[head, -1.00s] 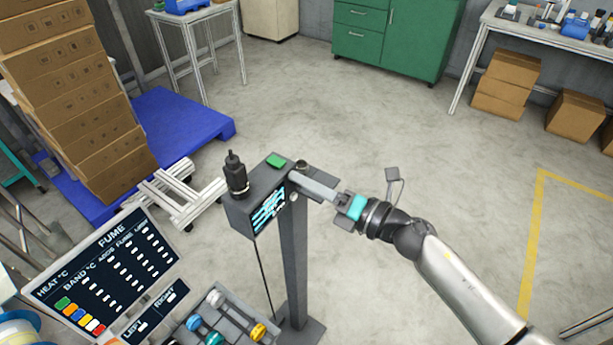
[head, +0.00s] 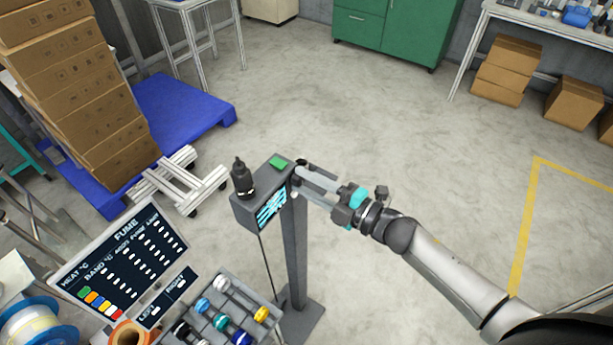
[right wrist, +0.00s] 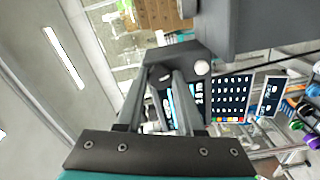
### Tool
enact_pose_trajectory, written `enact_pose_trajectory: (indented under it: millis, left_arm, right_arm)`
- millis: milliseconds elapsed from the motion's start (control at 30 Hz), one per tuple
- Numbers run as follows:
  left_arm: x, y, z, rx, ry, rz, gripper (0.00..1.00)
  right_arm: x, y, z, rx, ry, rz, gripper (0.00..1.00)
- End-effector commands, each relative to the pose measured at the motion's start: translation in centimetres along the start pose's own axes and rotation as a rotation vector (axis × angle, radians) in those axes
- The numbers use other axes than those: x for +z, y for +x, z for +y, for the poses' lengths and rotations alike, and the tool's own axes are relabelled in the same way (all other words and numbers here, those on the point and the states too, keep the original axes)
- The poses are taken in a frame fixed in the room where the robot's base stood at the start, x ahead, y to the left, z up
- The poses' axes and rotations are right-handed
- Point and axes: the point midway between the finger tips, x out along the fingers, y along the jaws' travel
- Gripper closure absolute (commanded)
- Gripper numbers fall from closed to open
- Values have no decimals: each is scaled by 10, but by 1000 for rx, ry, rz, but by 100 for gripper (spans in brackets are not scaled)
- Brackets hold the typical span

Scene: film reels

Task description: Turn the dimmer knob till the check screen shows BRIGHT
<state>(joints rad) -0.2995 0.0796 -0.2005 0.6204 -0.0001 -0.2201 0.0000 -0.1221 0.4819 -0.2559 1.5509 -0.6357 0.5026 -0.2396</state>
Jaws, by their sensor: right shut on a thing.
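A dark box (head: 250,214) stands on a grey post, with a small check screen (head: 271,208) on its front. The screen shows slanted bright cyan bars on black; I cannot read a word on it. My right gripper (head: 303,177) reaches the box's right side from the right and is shut on the dark dimmer knob there. The knob is mostly hidden by the fingers. In the right wrist view the two fingers (right wrist: 167,82) close around a dark part, with a pale round button (right wrist: 201,67) beside it. My left gripper is not in view.
A black bottle-like part (head: 242,180) and a green pad (head: 281,162) sit on the box. Stacked cartons (head: 85,100) rest on a blue pallet (head: 185,115).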

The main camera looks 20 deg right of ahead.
Motion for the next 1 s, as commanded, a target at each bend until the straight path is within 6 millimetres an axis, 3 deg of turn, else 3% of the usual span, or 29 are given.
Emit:
enact_pose_trajectory:
  millis: [300,833,867,1000]
  left_arm:
    - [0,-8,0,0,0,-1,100]
    - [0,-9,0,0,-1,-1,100]
    - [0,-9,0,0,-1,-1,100]
    - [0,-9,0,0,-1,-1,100]
  right_arm:
    - [0,0,0,-1,121,0,100]
    - [0,0,0,-1,143,0,100]
    - [0,0,0,-1,143,0,62]
    - [0,0,0,-1,143,0,46]
